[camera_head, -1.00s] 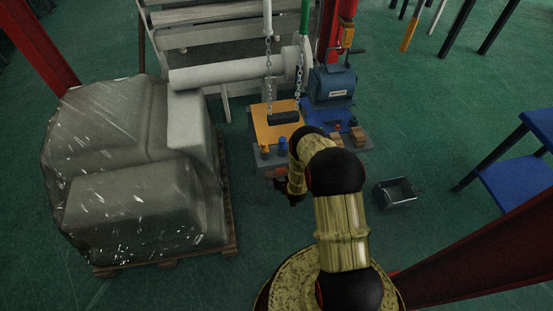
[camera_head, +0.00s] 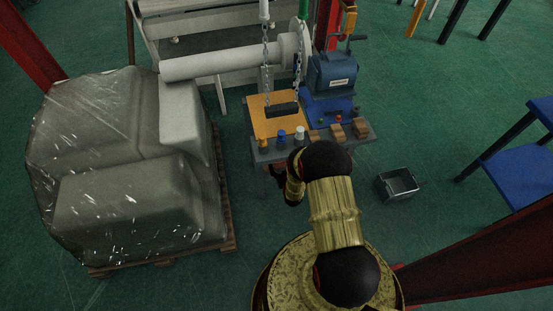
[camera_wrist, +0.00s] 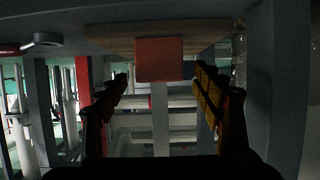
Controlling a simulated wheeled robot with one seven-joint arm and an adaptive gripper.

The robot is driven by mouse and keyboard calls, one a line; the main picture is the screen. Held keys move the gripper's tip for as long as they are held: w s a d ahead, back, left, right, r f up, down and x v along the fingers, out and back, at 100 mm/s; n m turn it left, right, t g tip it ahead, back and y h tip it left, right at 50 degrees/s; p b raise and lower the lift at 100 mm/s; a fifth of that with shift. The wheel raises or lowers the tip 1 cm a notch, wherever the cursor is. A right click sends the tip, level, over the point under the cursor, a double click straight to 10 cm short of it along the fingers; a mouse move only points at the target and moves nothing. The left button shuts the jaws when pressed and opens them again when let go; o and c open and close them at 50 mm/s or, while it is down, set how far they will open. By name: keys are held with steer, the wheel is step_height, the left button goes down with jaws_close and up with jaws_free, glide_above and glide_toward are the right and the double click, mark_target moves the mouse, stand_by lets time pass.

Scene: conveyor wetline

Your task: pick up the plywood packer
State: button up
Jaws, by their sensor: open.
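Several small brown blocks (camera_head: 337,131) lie along the front right edge of the bench (camera_head: 325,142) in the head view. I cannot tell for sure which is the plywood packer. In the wrist view a reddish-brown square block face (camera_wrist: 160,58) shows between and beyond my fingers, in front of a wooden board (camera_wrist: 112,42). My gripper (camera_wrist: 160,92) is open and empty, with a yellowish finger on the right and a dark one on the left. In the head view my arm hides most of my gripper, which is near the bench's front edge.
Orange, blue and white posts (camera_head: 281,137) stand at the bench front. A dark bar (camera_head: 282,109) hangs on chains above the orange plate. Green floor is clear around the tray.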

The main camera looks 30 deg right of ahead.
steer(key=shift+b+x, duration=0.3)
steer(key=shift+x, duration=0.85)
steer(key=shift+c, duration=0.2)
jaws_close()
